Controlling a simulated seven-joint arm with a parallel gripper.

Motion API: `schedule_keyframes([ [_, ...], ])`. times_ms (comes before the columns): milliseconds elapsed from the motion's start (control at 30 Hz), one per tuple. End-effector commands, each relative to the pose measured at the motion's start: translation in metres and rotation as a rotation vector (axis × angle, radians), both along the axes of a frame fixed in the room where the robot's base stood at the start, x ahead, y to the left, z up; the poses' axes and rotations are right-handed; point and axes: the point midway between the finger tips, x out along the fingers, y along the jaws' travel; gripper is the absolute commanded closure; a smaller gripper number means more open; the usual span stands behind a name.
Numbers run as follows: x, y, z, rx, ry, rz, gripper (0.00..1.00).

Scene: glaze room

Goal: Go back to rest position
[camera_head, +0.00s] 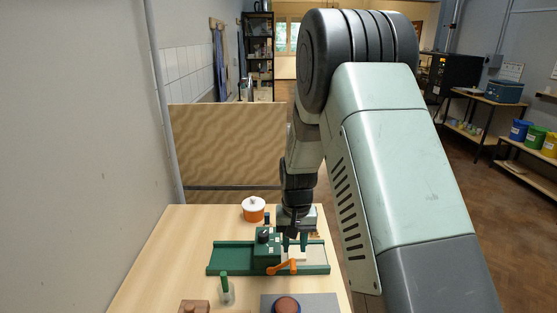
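My gripper (295,244) points down at the far end of my arm, above the right part of a green device on the table. A small pale piece (298,256) lies on the device just below the fingertips. At this size I cannot tell whether the fingers touch it. The green device (230,257) has a long rail, a raised block (267,243) with a dark knob, and an orange handle (283,268) at its front.
A wall borders the left.

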Motion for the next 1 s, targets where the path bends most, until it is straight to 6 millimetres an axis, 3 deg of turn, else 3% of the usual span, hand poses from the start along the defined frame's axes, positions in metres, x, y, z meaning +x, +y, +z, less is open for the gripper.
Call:
schedule_keyframes([
  [233, -0.033, -0.015, 0.123, 0.012, -0.118, 0.007, 0.66],
  [500, -0.113, -0.034, 0.229, 0.015, -0.248, 0.019, 0.66],
  [733, -0.197, -0.048, 0.279, 0.01, -0.36, 0.027, 0.66],
  [900, -0.25, -0.055, 0.291, 0.002, -0.428, 0.033, 0.66],
  [1000, -0.27, -0.057, 0.292, -0.001, -0.454, 0.035, 0.66],
])
